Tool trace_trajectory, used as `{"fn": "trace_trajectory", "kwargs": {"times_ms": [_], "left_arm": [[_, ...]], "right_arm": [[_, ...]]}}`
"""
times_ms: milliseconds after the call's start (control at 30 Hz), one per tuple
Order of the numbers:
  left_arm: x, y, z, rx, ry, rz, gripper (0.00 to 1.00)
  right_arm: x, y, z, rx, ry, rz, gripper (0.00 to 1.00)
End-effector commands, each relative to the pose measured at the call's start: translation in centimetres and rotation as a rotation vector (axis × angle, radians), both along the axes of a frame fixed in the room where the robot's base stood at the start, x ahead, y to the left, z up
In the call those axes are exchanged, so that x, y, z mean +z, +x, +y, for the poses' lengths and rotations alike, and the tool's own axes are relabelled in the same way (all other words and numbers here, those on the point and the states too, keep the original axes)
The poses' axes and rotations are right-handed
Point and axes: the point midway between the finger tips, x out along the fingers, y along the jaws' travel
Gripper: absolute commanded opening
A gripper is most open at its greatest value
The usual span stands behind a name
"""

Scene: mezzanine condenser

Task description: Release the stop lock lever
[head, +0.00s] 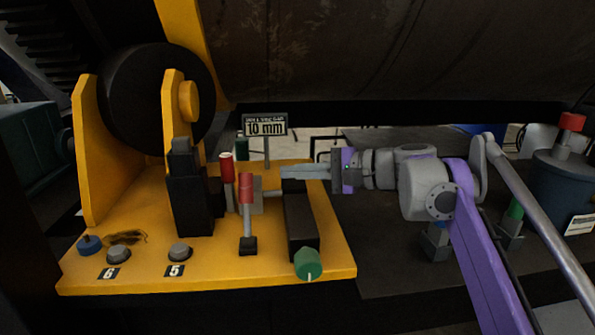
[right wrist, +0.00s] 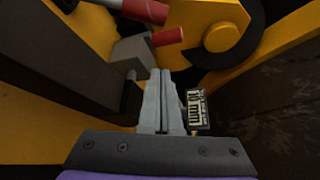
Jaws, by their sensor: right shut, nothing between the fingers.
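Two red-handled levers stand upright on the yellow base: a front one (head: 246,190) on a small black foot, and one behind it to the left (head: 227,170). No label shows which is the stop lock lever. Two red handles also show at the top of the right wrist view, a larger one (right wrist: 143,10) and a smaller one (right wrist: 168,37). My right gripper (head: 284,172) is shut and empty, pointing left above the black block, to the right of both levers and apart from them. Its closed fingers (right wrist: 161,76) point toward a grey block (right wrist: 130,48). My left gripper is out of view.
A "10 mm" sign (head: 266,127) stands just behind my right gripper. Knobs labelled 5 (head: 180,252) and 6 (head: 118,253) sit at the front left. A black roller (head: 150,95) rises behind.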

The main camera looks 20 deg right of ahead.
Motion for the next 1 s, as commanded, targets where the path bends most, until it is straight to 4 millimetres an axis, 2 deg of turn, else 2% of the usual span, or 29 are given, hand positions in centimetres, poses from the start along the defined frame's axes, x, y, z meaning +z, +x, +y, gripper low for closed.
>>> {"fn": "trace_trajectory", "kwargs": {"times_ms": [100, 300, 400, 600, 1000], "left_arm": [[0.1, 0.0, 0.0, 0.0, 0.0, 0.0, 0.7], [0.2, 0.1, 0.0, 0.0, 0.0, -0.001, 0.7], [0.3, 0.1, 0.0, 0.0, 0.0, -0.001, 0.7], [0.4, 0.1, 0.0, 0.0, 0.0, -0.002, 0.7], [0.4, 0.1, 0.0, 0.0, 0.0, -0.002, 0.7]], "right_arm": [[-0.5, 1.9, 2.1, 0.006, 0.001, -0.001, 0.0], [-1.4, 4.6, 5.0, 0.004, 0.001, 0.0, 0.0], [-0.5, 2.8, 5.4, 0.0, 0.001, 0.001, 0.0], [0.2, 1.4, 6.2, 0.0, 0.001, 0.001, 0.0], [0.3, 1.1, 6.3, 0.0, 0.0, 0.0, 0.0]]}}
